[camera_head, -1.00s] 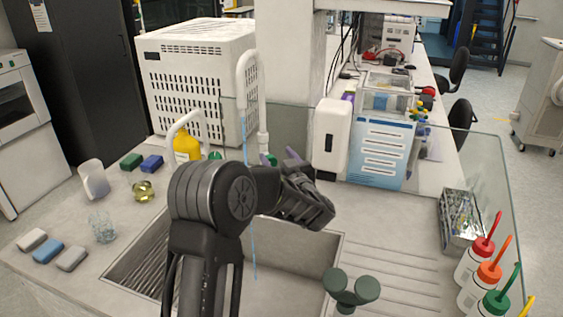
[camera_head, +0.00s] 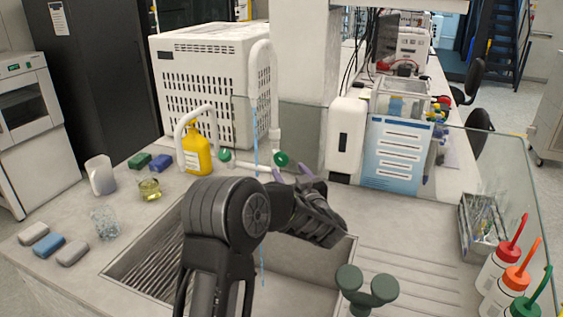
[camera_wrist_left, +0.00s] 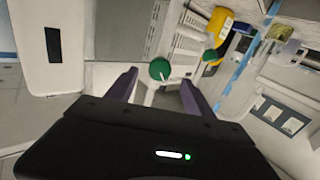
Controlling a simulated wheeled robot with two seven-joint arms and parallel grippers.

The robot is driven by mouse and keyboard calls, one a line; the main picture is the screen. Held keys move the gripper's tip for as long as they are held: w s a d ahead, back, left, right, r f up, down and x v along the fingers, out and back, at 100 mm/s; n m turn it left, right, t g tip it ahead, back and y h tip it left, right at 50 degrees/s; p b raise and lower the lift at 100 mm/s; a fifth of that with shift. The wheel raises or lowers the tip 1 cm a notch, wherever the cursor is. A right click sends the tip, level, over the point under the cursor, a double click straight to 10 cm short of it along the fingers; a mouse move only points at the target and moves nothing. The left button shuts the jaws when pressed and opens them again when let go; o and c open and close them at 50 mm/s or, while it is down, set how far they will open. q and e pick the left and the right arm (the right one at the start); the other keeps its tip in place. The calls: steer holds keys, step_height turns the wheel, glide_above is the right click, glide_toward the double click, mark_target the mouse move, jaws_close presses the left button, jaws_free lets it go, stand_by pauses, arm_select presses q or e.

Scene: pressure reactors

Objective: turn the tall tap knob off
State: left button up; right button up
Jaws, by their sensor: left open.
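The tall white tap (camera_head: 262,85) arches up behind the sink. A green round knob (camera_head: 281,159) sits low beside its post. My left gripper (camera_head: 292,174) is open, its purple fingers pointing at this knob from the near side. In the left wrist view, a green knob (camera_wrist_left: 159,69) with a pale bar shows between the fingers' lines, beyond the tips; the fingers do not touch it. A thin blue stream (camera_head: 255,130) hangs from the tall tap's spout into the sink. My right gripper is out of view.
A second green knob (camera_head: 225,155) is by the shorter white tap (camera_head: 196,112), near a yellow bottle (camera_head: 196,152). The sink (camera_head: 300,262) lies below my left arm. A dark green two-headed fixture (camera_head: 366,288) stands at its front right. A white dispenser (camera_head: 345,138) stands behind.

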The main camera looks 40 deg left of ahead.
mark_target(283, 161)
arm_select(q)
steer(key=p+x, duration=0.1)
steer(key=x, duration=0.5)
steer(key=shift+w+a+p, duration=0.1)
steer(key=shift+a+p, duration=0.2)
steer(key=shift+p, duration=0.1)
steer(key=shift+w+a, duration=0.3)
steer(key=shift+a, duration=0.15)
jaws_close()
